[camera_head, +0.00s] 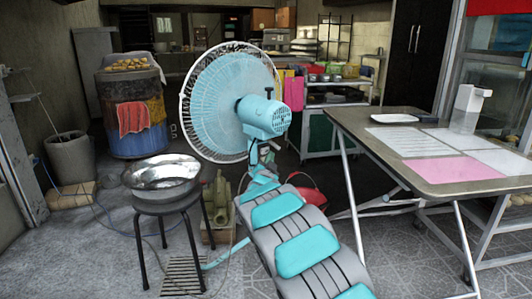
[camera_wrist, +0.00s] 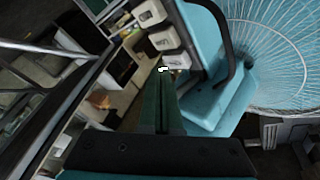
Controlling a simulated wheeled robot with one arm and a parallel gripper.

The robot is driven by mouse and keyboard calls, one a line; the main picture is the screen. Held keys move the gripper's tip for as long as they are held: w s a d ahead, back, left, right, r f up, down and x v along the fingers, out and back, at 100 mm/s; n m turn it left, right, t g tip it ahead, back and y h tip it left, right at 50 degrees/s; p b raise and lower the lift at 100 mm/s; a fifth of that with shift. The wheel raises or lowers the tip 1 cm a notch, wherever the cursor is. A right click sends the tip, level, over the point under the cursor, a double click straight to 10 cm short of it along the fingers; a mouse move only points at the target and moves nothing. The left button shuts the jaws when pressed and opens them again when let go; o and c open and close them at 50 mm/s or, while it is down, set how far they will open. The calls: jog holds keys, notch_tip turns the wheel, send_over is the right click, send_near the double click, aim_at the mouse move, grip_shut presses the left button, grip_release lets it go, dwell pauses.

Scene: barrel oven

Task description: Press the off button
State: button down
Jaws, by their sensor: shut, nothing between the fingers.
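The pale turquoise fan (camera_head: 218,105) stands in the middle of the head view, with its motor housing (camera_head: 265,117) facing me. My arm reaches up to just below the motor and hides most of the fan's stand. In the wrist view, white block-shaped buttons sit in a row beside the turquoise fan body (camera_wrist: 215,105). The button nearest my fingers (camera_wrist: 175,60) is at the lower end of the row. My gripper (camera_wrist: 162,76) is shut and empty, its dark green fingers pointing at that end. A small bright white patch shows at the fingertips; I cannot tell whether they touch the button.
The fan's wire cage (camera_wrist: 275,50) is at the right of the wrist view. A metal bowl (camera_head: 161,174) sits on a black stool (camera_head: 168,207) at left. A folding table (camera_head: 410,150) stands at right. Cables cross the floor near the stool.

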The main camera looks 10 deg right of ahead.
jog(key=shift+w+a, duration=0.25)
jog(key=shift+w, duration=0.1)
jog(key=shift+w+a+p, duration=0.15)
jog(key=shift+w+p, duration=0.2)
jog(key=shift+p, duration=0.1)
dwell(0.8)
dwell(0.3)
jog(key=shift+s+d+b, duration=0.45)
jog(key=shift+s+b, duration=0.3)
jog(key=shift+b, duration=0.15)
